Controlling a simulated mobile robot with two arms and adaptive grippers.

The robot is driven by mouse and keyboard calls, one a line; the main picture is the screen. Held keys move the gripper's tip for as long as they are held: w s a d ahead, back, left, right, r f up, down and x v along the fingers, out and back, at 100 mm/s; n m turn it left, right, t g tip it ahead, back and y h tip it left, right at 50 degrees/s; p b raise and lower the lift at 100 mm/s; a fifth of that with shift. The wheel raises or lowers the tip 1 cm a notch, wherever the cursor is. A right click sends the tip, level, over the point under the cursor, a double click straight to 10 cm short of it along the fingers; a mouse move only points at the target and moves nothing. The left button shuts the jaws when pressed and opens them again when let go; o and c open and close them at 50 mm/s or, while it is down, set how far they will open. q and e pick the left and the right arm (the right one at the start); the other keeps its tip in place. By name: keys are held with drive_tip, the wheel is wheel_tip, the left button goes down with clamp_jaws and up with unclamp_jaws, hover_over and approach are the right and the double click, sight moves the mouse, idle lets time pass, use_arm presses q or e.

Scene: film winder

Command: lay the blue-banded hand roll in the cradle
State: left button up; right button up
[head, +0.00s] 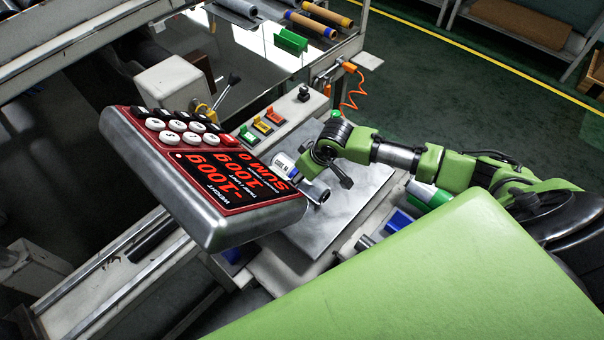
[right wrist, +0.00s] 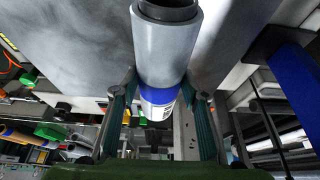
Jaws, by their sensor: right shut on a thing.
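The blue-banded hand roll (right wrist: 165,50) is a grey film roll with a blue band and a white label, and its open core end points at the camera in the right wrist view. In the head view its white labelled part (head: 284,165) and grey end show on either side of my right gripper (head: 318,172). My right gripper is shut on the roll, with one finger on each side in the right wrist view (right wrist: 160,98). A blue, cradle-like holder (head: 398,221) sits right of the grey metal plate. I cannot tell whether it is the cradle. My left gripper is not in view.
The grey metal plate (head: 345,215) lies under the roll and looks bare. A large weight display (head: 190,175) hides part of the bench at left. Coloured switches (head: 262,127) line the plate's far side. A green holder (head: 290,41) and several rolls lie farther back.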

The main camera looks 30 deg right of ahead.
drive_tip(key=o, duration=1.5)
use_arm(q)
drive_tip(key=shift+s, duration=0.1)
use_arm(e)
drive_tip(key=shift+o, duration=0.2)
drive_tip(key=v, duration=1.2)
drive_tip(key=shift+r, duration=0.1)
